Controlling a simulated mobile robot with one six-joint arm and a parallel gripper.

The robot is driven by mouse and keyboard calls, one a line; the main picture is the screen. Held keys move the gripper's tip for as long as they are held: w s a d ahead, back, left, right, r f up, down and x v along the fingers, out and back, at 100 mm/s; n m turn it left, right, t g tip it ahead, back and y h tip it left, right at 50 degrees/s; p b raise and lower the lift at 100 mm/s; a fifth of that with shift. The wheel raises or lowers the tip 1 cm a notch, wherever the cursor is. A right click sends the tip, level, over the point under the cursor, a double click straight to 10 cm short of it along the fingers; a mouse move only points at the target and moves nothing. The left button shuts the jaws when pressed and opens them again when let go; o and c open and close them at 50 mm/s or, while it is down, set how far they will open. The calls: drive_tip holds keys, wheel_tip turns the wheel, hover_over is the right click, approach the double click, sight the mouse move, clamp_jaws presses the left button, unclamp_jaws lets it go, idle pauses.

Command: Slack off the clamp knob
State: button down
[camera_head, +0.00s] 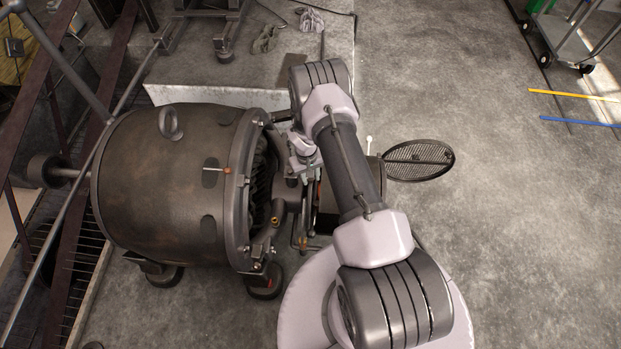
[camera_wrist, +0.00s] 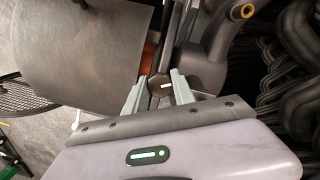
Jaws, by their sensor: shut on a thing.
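The clamp knob (camera_wrist: 157,89) is a small dark round piece with a white mark, seen in the wrist view between my fingers. My gripper (camera_wrist: 160,82) is shut on it, one pale finger on each side. In the head view my gripper (camera_head: 303,163) reaches in at the right end of the large dark dynamo (camera_head: 160,185). The knob is hidden there behind my arm and gripper. A grey metal bracket (camera_wrist: 207,66) stands just right of the knob in the wrist view.
A round mesh cover (camera_head: 419,160) stands out to the right of the smaller cylinder, and its edge shows in the wrist view (camera_wrist: 20,97). Dark coils (camera_wrist: 300,50) lie close at the right of the wrist view. Open concrete floor (camera_head: 500,240) spreads to the right.

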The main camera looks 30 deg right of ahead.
drive_tip(key=n+h+b, duration=0.1)
drive_tip(key=n+b, duration=0.1)
drive_tip(key=n, duration=0.5)
drive_tip(key=shift+f, duration=0.1)
drive_tip(key=n+b, duration=0.2)
drive_tip(key=n, duration=0.2)
drive_tip(key=shift+t+h, duration=0.3)
drive_tip(key=shift+t, duration=0.1)
drive_tip(key=shift+n+b, duration=0.8)
drive_tip(key=shift+n, duration=0.4)
drive_tip(key=c, duration=1.4)
unclamp_jaws()
drive_tip(key=shift+o, duration=0.2)
drive_tip(key=p+v, duration=0.7)
drive_tip(key=v, duration=1)
drive_tip(key=shift+s+a+r, duration=0.25)
drive_tip(key=shift+a, duration=0.05)
